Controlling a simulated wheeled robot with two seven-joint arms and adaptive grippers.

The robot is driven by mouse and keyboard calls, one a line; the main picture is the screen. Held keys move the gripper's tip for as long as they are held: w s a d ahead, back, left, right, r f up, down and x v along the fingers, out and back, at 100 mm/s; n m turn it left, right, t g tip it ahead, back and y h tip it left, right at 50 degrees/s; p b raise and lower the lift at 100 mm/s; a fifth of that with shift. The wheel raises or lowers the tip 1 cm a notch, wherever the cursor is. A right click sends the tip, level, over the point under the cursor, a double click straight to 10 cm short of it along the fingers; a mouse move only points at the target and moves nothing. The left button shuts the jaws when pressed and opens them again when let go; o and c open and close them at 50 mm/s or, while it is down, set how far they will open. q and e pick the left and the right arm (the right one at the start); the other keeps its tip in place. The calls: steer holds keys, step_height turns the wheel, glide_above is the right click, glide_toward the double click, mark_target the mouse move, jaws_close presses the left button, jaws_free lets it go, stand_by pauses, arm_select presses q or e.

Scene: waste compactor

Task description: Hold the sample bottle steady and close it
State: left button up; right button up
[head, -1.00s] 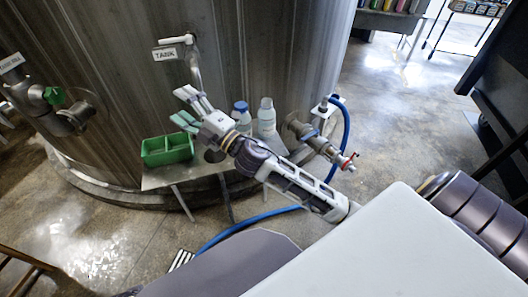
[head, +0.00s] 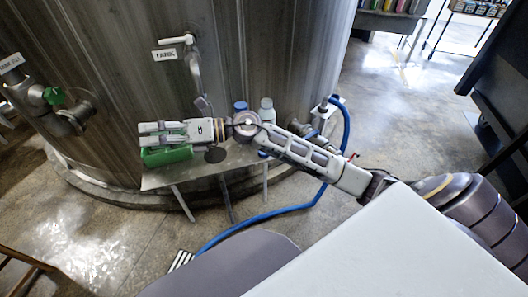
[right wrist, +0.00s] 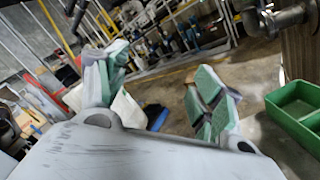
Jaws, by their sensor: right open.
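My right gripper (head: 142,134) is open and empty, its fingers pointing left above the green tray. The right wrist view shows its two green-padded fingers (right wrist: 165,80) spread with nothing between them. A bottle with a blue cap (head: 240,106) and a white bottle with a pale top (head: 266,109) stand on the small shelf by the tank. My right arm passes in front and hides their lower parts. I cannot tell which is the sample bottle. No loose cap can be made out. My left gripper is not in view.
The green tray (head: 167,157) sits at the left end of the metal shelf (head: 232,160); it also shows in the right wrist view (right wrist: 300,140). A tap (head: 178,40) marked TANK is above. A blue hose (head: 344,130) hangs at right. Valve pipework (head: 60,108) stands left.

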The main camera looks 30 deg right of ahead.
steer(key=w+d+f+n+g+h, duration=0.1)
steer(key=d+f+n+g+h, duration=0.5)
steer(key=d+f+h, duration=0.5)
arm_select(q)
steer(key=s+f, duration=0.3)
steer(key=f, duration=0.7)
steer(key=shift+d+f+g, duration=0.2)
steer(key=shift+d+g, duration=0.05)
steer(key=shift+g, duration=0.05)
arm_select(e)
steer(key=w+d+h, duration=0.1)
steer(key=d+h, duration=0.6)
steer(key=d, duration=1.4)
steer(key=shift+d, duration=0.35)
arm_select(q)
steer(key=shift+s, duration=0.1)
arm_select(e)
steer(key=shift+w+f, duration=0.1)
steer(key=shift+f, duration=0.15)
step_height(320, 180, down, 8)
steer(key=shift+r+b, duration=0.25)
steer(key=shift+b, duration=0.3)
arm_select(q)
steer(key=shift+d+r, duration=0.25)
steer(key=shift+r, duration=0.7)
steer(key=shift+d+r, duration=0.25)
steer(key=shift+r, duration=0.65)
arm_select(e)
steer(key=shift+f, duration=0.4)
steer(key=shift+f, duration=0.1)
